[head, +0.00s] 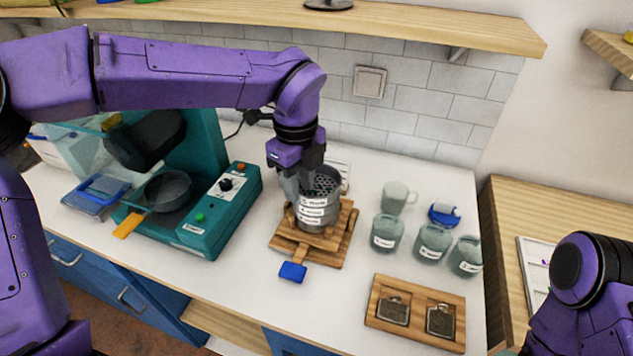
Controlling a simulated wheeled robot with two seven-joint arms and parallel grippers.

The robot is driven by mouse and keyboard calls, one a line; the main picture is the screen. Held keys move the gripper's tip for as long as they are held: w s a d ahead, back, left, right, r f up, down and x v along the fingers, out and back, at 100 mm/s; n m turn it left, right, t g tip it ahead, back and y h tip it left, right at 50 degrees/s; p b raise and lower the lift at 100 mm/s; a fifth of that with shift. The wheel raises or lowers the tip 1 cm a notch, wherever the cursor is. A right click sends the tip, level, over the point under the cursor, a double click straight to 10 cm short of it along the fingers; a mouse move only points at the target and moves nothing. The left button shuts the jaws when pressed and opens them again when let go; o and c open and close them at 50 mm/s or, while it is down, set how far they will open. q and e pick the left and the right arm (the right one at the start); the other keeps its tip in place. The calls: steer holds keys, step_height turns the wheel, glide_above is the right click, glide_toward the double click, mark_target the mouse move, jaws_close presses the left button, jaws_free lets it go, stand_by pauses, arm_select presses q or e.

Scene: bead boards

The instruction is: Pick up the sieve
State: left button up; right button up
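A round grey metal sieve stack (317,211) with a perforated top and several white labels stands upright on a wooden stand (345,237) in the middle of the counter. My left gripper (303,186) points down at the upper left of the stack. A grey finger overlaps its left rim; I cannot tell whether the fingers touch or hold it. The gripper hides part of the rim. Only part of my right arm shows at the lower right; its gripper is out of view.
A teal machine (231,213) with a dark round pan (168,190) stands left. Several grey-green jars (387,232) and a wooden tray (374,310) with two metal pieces are right. A blue-ended handle (292,271) juts from the stand's front. A shelf (420,22) hangs above.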

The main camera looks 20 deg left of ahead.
arm_select(q)
steer(key=shift+f, duration=0.6)
steer(key=shift+s+f, duration=0.1)
steer(key=shift+s, duration=0.15)
jaws_close()
